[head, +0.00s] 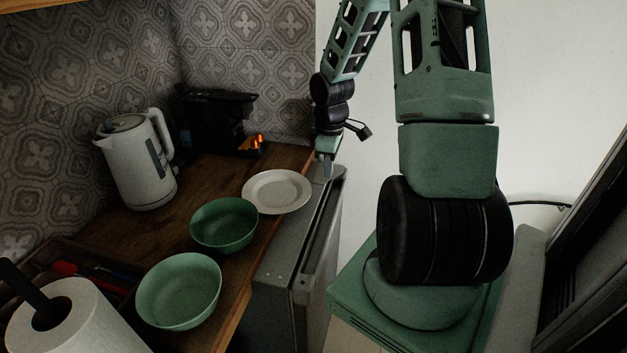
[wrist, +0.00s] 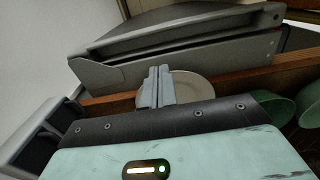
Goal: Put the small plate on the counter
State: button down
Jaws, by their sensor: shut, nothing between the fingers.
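The small white plate (head: 277,191) lies on the wooden counter (head: 189,190), near its right edge, and seems to reach slightly over that edge. My gripper (head: 325,166) is just right of the plate in the head view, above the grey appliance by the counter. Its fingers are shut and empty. In the wrist view the fingers of my gripper (wrist: 157,84) are together, and the plate (wrist: 190,87) shows behind and beside them, partly hidden. I cannot tell whether the fingers touch the plate.
Two green bowls, one near the plate (head: 224,225) and one closer (head: 179,291), stand on the counter. A white kettle (head: 137,165), a dark machine (head: 215,122), a paper towel roll (head: 75,318) and a utensil tray (head: 75,257) are also there. A grey appliance (head: 300,240) stands beside the counter.

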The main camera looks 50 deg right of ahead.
aim_at(301, 194)
notch_tip(301, 194, down, 10)
jog(key=shift+a+r, duration=0.1)
jog(key=shift+w+a+r+p, duration=0.1)
jog(key=shift+w+a+p, duration=0.15)
jog(key=shift+w, duration=0.35)
jog(key=shift+w+a+r+p, duration=0.1)
jog(key=shift+w+a+p, duration=0.1)
jog(key=shift+w, duration=0.4)
jog(key=shift+w+a+p, duration=0.25)
jog(key=shift+w, duration=0.35)
jog(key=shift+w, duration=0.1)
jog(key=w, duration=0.1)
jog(key=w+a, duration=0.1)
jog(key=w, duration=0.1)
jog(key=shift+w+a, duration=0.3)
jog(key=shift+s, duration=0.2)
